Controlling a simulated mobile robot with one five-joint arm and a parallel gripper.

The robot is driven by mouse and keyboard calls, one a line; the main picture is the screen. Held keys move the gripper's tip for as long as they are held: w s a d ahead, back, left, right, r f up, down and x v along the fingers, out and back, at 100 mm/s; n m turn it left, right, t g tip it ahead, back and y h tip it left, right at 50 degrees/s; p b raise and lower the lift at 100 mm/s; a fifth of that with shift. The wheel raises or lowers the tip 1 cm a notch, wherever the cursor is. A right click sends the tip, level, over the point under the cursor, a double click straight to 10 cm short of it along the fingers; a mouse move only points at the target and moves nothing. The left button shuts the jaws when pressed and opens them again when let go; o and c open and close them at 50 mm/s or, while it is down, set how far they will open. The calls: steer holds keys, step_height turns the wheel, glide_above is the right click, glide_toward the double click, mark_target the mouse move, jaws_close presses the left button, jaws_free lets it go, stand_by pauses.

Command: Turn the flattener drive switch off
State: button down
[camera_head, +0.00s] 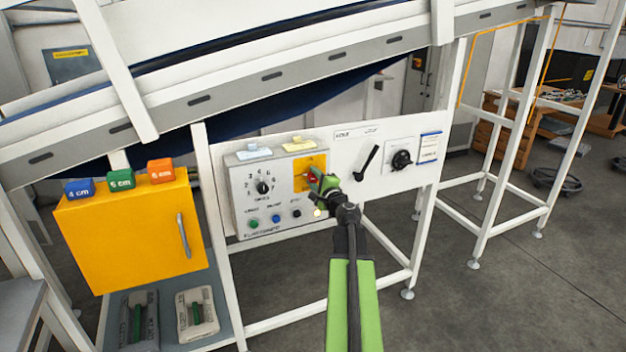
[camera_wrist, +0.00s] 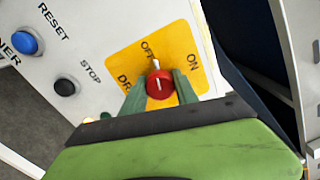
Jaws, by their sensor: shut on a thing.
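The flattener drive switch is a red round knob (camera_wrist: 159,86) on a yellow plate (camera_wrist: 122,66) marked OFF and ON. My gripper (camera_wrist: 160,88) is shut on the knob, with one green finger on each side. In the head view the yellow plate (camera_head: 303,162) is on the right of the grey control box (camera_head: 236,190), and my gripper (camera_head: 320,181) partly covers the knob there.
A STOP button (camera_wrist: 66,87) and a blue RESET button (camera_wrist: 25,42) lie left of the plate. A black lever (camera_head: 367,162) and a black rotary knob (camera_head: 401,160) are right of the box. A yellow cabinet (camera_head: 120,240) stands at left.

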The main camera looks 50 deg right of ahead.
steer(key=shift+n, duration=1.2)
steer(key=shift+w, duration=0.1)
steer(key=c, duration=0.9)
jaws_free()
steer(key=shift+c, duration=0.2)
